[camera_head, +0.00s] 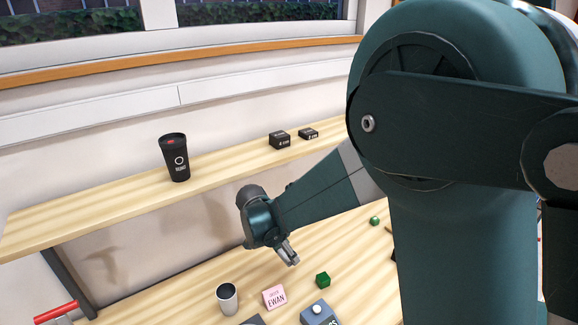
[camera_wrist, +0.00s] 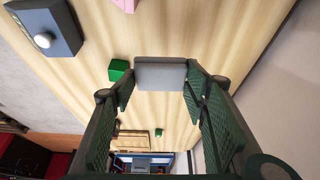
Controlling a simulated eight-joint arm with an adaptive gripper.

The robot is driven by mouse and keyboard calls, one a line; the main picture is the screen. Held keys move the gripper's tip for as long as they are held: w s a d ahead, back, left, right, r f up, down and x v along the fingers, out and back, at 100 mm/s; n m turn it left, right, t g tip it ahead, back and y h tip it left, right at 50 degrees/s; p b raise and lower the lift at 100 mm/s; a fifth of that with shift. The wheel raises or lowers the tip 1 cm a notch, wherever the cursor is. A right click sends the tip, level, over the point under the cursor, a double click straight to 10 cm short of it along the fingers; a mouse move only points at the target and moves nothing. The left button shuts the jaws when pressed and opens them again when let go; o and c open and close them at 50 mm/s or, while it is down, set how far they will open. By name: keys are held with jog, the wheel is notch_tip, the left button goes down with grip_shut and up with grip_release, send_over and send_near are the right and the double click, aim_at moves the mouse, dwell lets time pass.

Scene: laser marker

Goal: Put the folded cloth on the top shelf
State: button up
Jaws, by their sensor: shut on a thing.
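My gripper (camera_head: 287,254) is over the lower wooden surface, in front of and below the top shelf (camera_head: 90,212). In the wrist view my gripper's fingers (camera_wrist: 160,84) are shut on a small flat grey piece, which I take to be the folded cloth (camera_wrist: 160,74). The cloth lies between the fingertips, and its far side is hidden. The top shelf is a long pale wooden board along the wall.
A black cup (camera_head: 174,158) and two black boxes (camera_head: 280,140) stand on the top shelf, with bare board between them and at left. Below are a metal cup (camera_head: 227,298), a pink block (camera_head: 274,297), a green cube (camera_head: 322,280) and a blue-grey box (camera_head: 318,315) with a knob.

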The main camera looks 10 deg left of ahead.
jog(key=s+d+p+v, duration=0.1)
jog(key=s+p+v, duration=0.2)
jog(key=p+v, duration=1.05)
jog(key=s+d+f+p+v, duration=0.15)
jog(key=p+v, duration=0.75)
jog(key=v, duration=1)
jog(key=shift+s+a+r+n+t+y+p, duration=0.4)
jog(key=shift+s+a+r+n, duration=1.3)
jog(key=shift+a, duration=4.75)
jog(key=shift+s+a+r+n+y+p, duration=0.1)
jog(key=shift+s+a+r+n+y, duration=1.1)
jog(key=shift+a, duration=5.25)
jog(key=shift+s+a+r+n+t+p, duration=0.25)
jog(key=shift+s+a+r+n, duration=1.95)
jog(key=shift+a, duration=4.25)
jog(key=shift+s+r+m, duration=0.35)
jog(key=shift+r+m, duration=0.25)
jog(key=shift+f, duration=0.15)
jog(key=shift+f+b, duration=0.55)
jog(key=shift+f, duration=1.25)
